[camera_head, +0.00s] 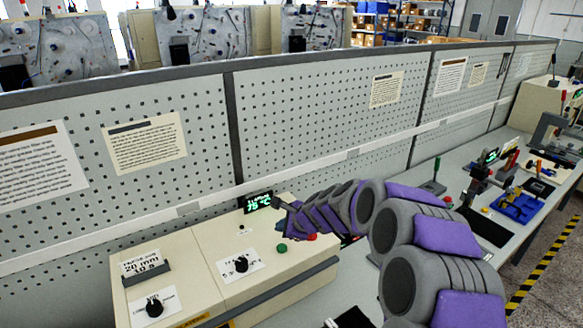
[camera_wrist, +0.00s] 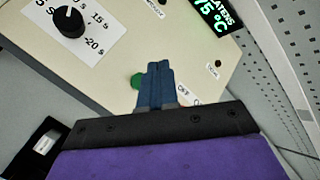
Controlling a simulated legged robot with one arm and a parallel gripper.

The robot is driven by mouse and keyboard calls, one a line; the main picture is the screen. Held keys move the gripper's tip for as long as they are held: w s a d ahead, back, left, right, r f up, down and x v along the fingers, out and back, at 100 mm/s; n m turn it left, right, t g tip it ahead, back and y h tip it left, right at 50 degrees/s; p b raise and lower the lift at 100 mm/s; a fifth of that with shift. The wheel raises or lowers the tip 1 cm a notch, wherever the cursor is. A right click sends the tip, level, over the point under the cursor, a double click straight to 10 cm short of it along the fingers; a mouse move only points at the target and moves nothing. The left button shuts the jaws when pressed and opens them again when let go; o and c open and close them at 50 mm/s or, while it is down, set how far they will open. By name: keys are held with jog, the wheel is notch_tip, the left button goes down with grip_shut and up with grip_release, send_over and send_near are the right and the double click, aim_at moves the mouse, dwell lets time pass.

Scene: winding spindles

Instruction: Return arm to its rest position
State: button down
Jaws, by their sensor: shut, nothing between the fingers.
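My purple and grey arm reaches from the lower right of the head view over the beige control box (camera_head: 205,262). My gripper is small there and mostly hidden by the arm links. In the wrist view my gripper (camera_wrist: 154,68) shows its blue fingers pressed together, with nothing between them. The fingers are in front of the box top, beside a green button (camera_wrist: 137,81) that they partly cover. The green button (camera_head: 281,248) also shows in the head view, left of a red button (camera_head: 311,237). I cannot tell whether the fingers touch the box.
The box carries a lit green display (camera_head: 258,202) and black knobs, one on a dial (camera_head: 241,264). A perforated panel (camera_head: 300,125) stands behind the bench. To the right are a green-handled lever (camera_head: 436,170), a blue tray (camera_head: 518,207) and other tools.

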jog(key=s+r+n+g+b, duration=0.1)
jog(key=s+r+n+g, duration=0.3)
jog(key=s, duration=0.6)
jog(key=s+d+f+n+g+h+b, duration=0.1)
jog(key=s+d+n, duration=0.3)
jog(key=s, duration=0.9)
jog(key=s+d+f+n+g+h+b, duration=0.1)
jog(key=s+d+n, duration=0.4)
jog(key=s, duration=0.8)
jog(key=s+d+f+n+g+h+b, duration=0.2)
jog(key=s+d+n+h, duration=0.2)
jog(key=s+d, duration=0.5)
jog(key=s, duration=0.4)
jog(key=shift+d+f+n+h, duration=0.25)
jog(key=shift+d+n+h, duration=0.05)
jog(key=shift+d+n, duration=0.1)
